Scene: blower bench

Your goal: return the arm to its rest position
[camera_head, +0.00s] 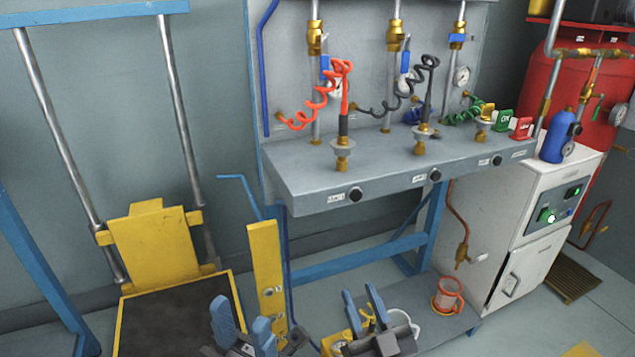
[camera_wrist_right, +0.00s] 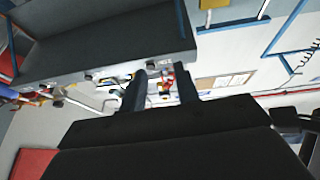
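My left gripper (camera_head: 243,324) is low in the head view, left of centre. Its two blue fingers stand apart with nothing seen between them. My right gripper (camera_head: 364,304) is to its right, low in front of the bench. Its blue fingers also stand apart. In the right wrist view the dark fingers of the right gripper (camera_wrist_right: 161,86) are apart, with only far background between them. Neither gripper is seen touching anything.
The grey bench (camera_head: 300,187) carries several fittings with coiled hoses. A white cabinet (camera_head: 515,265) stands right, a yellow lift carriage (camera_head: 155,245) left. A yellow perforated post (camera_head: 266,265) rises behind my left gripper.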

